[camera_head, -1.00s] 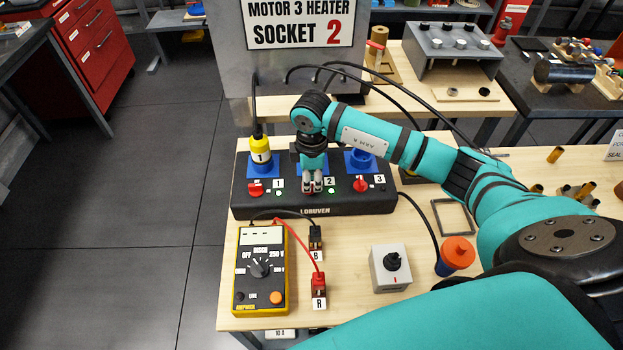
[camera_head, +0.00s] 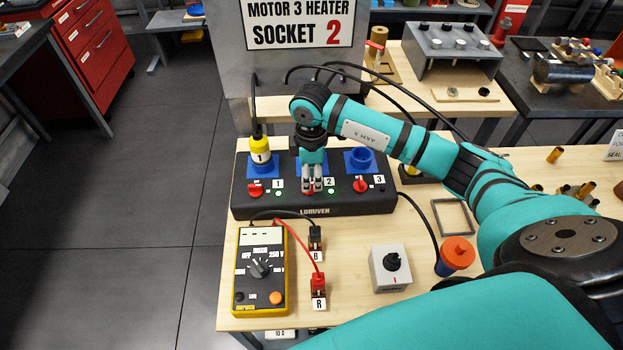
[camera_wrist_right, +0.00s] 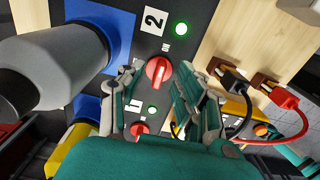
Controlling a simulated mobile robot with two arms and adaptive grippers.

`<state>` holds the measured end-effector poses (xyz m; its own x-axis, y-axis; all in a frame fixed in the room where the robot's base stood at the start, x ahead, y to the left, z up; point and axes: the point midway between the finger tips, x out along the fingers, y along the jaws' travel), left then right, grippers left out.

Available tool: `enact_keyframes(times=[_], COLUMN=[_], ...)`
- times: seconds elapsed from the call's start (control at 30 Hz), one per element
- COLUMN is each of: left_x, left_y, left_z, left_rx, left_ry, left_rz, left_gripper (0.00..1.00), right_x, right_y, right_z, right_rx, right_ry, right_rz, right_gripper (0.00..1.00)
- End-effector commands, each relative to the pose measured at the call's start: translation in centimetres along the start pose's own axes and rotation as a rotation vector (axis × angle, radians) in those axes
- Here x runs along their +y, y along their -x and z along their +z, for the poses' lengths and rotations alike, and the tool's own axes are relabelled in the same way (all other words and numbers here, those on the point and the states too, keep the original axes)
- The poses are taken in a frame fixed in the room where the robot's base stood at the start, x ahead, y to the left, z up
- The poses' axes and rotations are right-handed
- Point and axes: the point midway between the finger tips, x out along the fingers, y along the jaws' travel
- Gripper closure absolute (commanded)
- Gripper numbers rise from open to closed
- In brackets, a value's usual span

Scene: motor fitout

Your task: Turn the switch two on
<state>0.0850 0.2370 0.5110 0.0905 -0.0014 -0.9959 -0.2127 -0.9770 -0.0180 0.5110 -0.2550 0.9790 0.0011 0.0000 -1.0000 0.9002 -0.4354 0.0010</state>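The black LORUVEN switch box (camera_head: 240,200) stands on the wooden table with three numbered sockets and red knobs. My right gripper (camera_head: 312,188) is over the switch two knob (camera_wrist_right: 158,72), left of the "2" label (camera_head: 329,181). In the right wrist view its fingers (camera_wrist_right: 150,95) are apart, with the red knob showing between and beyond their tips; contact cannot be told. A green lamp (camera_wrist_right: 181,29) glows beside the "2" label. A grey cylindrical plug (camera_wrist_right: 55,62) is at socket two. My left gripper is not in view.
A yellow plug (camera_head: 260,147) is in socket one, and socket three (camera_head: 361,159) is empty. A yellow multimeter (camera_head: 261,280) with black and red leads lies in front. A grey switch box (camera_head: 390,270) and an orange-topped cylinder (camera_head: 457,254) stand to the right.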

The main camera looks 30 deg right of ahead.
Motion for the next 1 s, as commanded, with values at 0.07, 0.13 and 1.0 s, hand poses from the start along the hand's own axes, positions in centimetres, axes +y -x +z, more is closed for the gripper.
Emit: enact_keyframes(times=[0.07, 0.13, 1.0], left_x=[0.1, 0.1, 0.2], left_y=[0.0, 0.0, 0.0], left_z=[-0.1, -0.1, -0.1], left_rx=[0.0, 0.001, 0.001], left_ry=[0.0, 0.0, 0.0], left_rz=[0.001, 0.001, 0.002], left_gripper=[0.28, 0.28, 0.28], right_x=[0.1, 0.1, 0.0], right_y=[1.8, 3.3, 10.2], right_z=[0.0, 0.0, 0.1], right_rx=[0.002, 0.001, -0.001], right_ry=[0.0, 0.001, -0.001], right_rz=[0.004, 0.005, 0.0], right_gripper=[0.66, 0.66, 0.66])
